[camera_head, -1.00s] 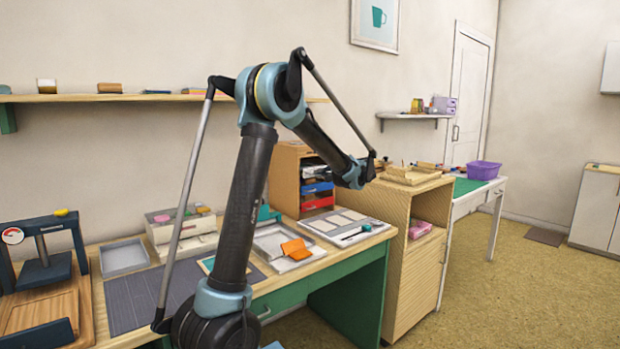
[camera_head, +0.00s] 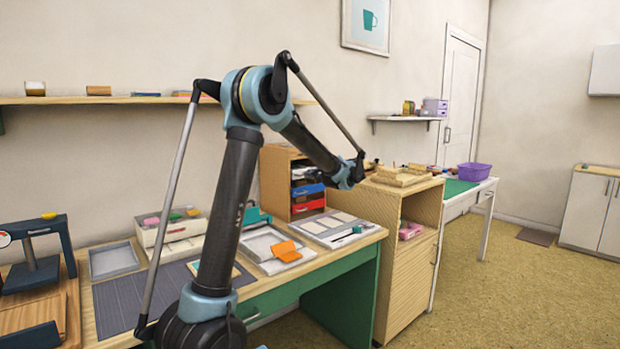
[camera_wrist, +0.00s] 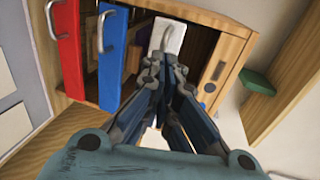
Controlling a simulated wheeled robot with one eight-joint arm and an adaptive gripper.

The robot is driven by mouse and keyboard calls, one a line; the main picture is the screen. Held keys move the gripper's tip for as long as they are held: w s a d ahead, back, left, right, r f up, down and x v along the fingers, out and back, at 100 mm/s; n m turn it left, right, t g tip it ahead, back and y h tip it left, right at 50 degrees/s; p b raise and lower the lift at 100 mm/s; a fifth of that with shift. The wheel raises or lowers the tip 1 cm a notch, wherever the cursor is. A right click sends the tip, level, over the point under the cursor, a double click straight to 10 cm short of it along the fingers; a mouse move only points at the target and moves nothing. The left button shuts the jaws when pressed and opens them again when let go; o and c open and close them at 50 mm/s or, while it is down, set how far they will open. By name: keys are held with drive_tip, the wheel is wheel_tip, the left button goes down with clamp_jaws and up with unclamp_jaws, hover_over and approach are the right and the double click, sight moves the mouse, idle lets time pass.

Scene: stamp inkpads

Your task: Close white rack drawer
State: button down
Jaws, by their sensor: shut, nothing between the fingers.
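The wooden rack (camera_head: 273,183) stands on the workbench, with a blue drawer (camera_head: 307,190) and a red drawer (camera_head: 307,208) showing in the head view. In the wrist view the white drawer (camera_wrist: 170,34) shows its front and metal handle, beside the blue drawer (camera_wrist: 112,62) and the red drawer (camera_wrist: 67,50). My gripper (camera_wrist: 163,72) is shut and empty, its fingertips at the white drawer's handle. I cannot tell whether they touch. The fingers hide part of the white front, and how far it stands out is unclear.
A wooden cabinet (camera_head: 405,262) stands right of the bench. A tray with an orange piece (camera_head: 286,251) and a board of pale tiles (camera_head: 335,228) lie in front of the rack. A wooden side panel with a green block (camera_wrist: 257,81) is right in the wrist view.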

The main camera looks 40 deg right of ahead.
drive_tip(key=v, duration=1.2)
drive_tip(key=shift+s+d, duration=0.1)
drive_tip(key=shift+d, duration=0.05)
